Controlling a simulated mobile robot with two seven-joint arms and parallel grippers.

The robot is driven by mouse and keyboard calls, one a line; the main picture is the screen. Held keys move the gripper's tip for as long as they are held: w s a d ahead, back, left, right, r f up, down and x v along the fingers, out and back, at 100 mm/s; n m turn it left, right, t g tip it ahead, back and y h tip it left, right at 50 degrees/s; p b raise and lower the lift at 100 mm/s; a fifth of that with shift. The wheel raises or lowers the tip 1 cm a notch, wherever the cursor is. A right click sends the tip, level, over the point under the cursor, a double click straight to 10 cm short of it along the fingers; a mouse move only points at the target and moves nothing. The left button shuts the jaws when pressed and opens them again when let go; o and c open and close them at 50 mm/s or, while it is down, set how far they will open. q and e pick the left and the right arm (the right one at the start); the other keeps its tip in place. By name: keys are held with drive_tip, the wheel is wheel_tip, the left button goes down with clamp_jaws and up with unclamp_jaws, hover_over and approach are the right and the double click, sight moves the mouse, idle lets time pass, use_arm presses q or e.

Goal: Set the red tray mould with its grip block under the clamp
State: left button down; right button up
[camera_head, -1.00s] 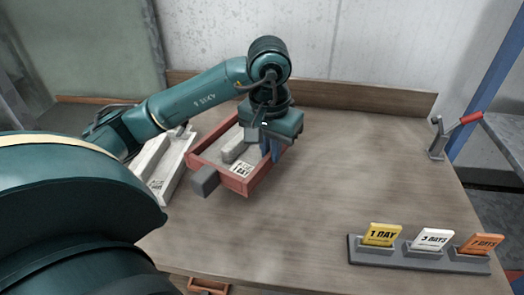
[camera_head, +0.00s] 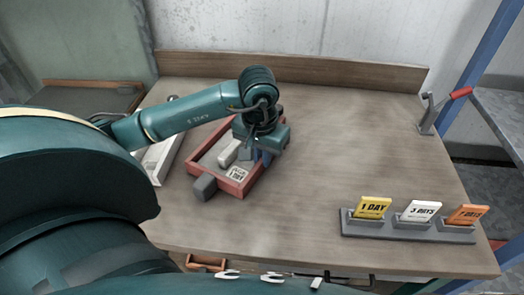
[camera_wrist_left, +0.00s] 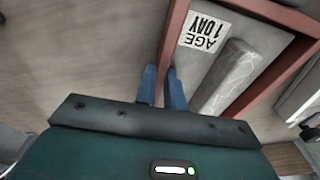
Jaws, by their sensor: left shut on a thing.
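The red tray mould (camera_head: 236,190) lies at the left of the workbench, holding a pale bar-shaped specimen (camera_head: 229,153) and an "AGE 1 DAY" label, which also shows in the left wrist view (camera_wrist_left: 205,35). Its grey grip block (camera_head: 205,187) sticks out at the near-left corner. My left gripper (camera_head: 263,157) is shut on the tray's right-hand wall; in the left wrist view its blue fingers (camera_wrist_left: 163,88) straddle the red wall (camera_wrist_left: 173,45). Whether the tray touches the bench I cannot tell. The clamp (camera_head: 428,115), with a red handle, stands at the bench's right edge. My right gripper is not in view.
A white mould (camera_head: 163,157) lies left of the red tray, partly hidden by my arm. A grey rack (camera_head: 408,230) with yellow, white and orange day cards stands at the front right. The middle of the bench (camera_head: 340,140) is clear. A wooden back board (camera_head: 300,72) closes the rear.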

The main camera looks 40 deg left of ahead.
use_arm(q)
drive_tip(key=shift+w, duration=0.1)
drive_tip(key=c, duration=2)
unclamp_jaws()
drive_tip(key=shift+f, duration=0.15)
drive_tip(key=o, duration=0.5)
wheel_tip(320, 180, up, 12)
drive_tip(key=s, duration=0.1)
drive_tip(key=shift+s+d+r+b, duration=0.2)
drive_tip(key=shift+b, duration=0.1)
